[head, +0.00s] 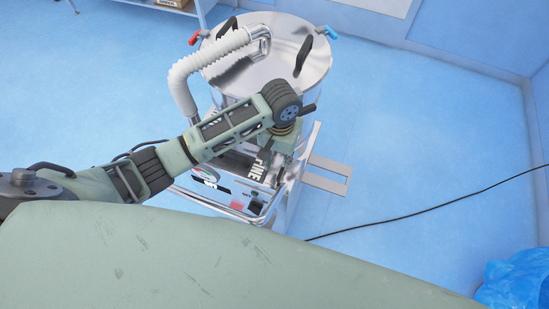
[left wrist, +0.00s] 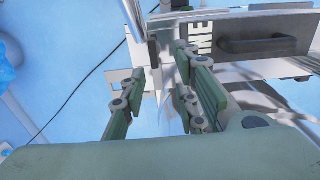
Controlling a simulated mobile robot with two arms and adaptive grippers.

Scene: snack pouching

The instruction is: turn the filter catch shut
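The machine has a round metal drum (head: 255,85) with a shiny lid and black handles. Below it is a boxy metal lower part with a lettered panel (head: 257,172). My left gripper (head: 283,150) is at the right side of this lower part, largely hidden under its own wrist in the head view. In the left wrist view my left gripper (left wrist: 160,72) has its fingers apart, with a bright metal edge beyond the gap. The lettered panel there carries a dark handle (left wrist: 262,45) to the right of the fingers. I cannot clearly pick out the filter catch. My right gripper is not in view.
A white ribbed hose (head: 187,75) bends along the drum's left side. Red (head: 194,38) and blue (head: 331,32) valve levers stick out at its top. A black cable (head: 430,210) crosses the blue floor. Floor to the right is mostly free; a blue bag (head: 515,280) lies lower right.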

